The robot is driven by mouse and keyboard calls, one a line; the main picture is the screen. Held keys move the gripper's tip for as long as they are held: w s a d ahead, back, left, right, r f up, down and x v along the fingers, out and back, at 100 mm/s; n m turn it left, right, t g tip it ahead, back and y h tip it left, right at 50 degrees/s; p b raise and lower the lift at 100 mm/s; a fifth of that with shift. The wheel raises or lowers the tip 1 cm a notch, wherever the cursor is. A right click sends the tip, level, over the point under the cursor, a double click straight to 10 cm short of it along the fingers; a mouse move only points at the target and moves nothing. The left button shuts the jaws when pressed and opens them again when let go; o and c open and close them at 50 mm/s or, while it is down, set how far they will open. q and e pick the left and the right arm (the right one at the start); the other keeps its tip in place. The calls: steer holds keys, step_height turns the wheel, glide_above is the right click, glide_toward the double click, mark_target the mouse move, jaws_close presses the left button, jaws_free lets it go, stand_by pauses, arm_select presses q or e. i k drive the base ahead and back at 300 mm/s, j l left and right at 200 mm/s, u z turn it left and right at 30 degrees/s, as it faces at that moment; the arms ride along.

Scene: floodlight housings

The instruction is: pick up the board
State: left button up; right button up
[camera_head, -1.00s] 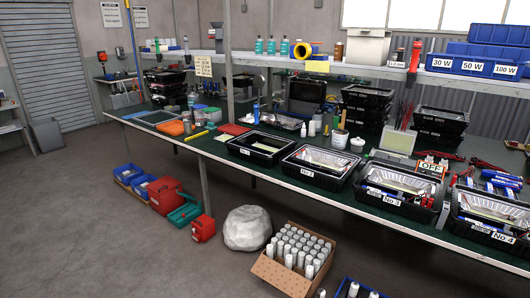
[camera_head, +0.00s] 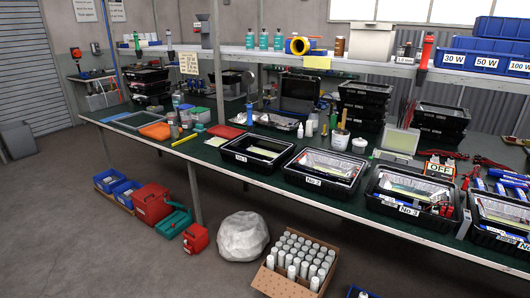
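Neither of my grippers is in view. Several black housings stand in a row on the green bench top (camera_head: 215,152). The No 1 housing (camera_head: 230,157) holds a pale yellow-green flat piece (camera_head: 262,152). The No 2 housing (camera_head: 304,183) and the No 3 housing (camera_head: 392,208) hold shiny reflectors and pale flat pieces. Another housing (camera_head: 490,236) is cut by the right edge. I cannot tell which flat piece is the board.
A shelf with bottles and blue bins (camera_head: 468,64) runs above the bench. On the floor are a carton of white cans (camera_head: 273,283), a wrapped pale lump (camera_head: 243,236), red containers (camera_head: 152,204) and blue bins (camera_head: 110,180). The floor at front left is clear.

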mark_target(253, 149)
steer(key=i+j+z, duration=0.1)
steer(key=i+j, duration=0.2)
steer(key=i+j+z, duration=0.15)
steer(key=i+j, duration=0.15)
steer(key=j, duration=0.15)
steer(key=i+j+z, duration=0.1)
steer(key=i+j, duration=0.2)
steer(key=j, duration=0.15)
steer(key=i+j+z, duration=0.15)
steer(key=j, duration=0.3)
steer(key=i+j+z, duration=0.1)
steer(key=i+j, duration=0.25)
steer(key=j, duration=0.15)
steer(key=i+j+z, duration=0.1)
steer(key=i+j, duration=0.15)
steer(key=j, duration=0.25)
steer(key=i+j+z, duration=0.15)
steer(key=j, duration=0.35)
steer(key=i+j+z, duration=0.1)
steer(key=j, duration=0.45)
steer(key=i+l, duration=0.05)
steer(key=i, duration=0.05)
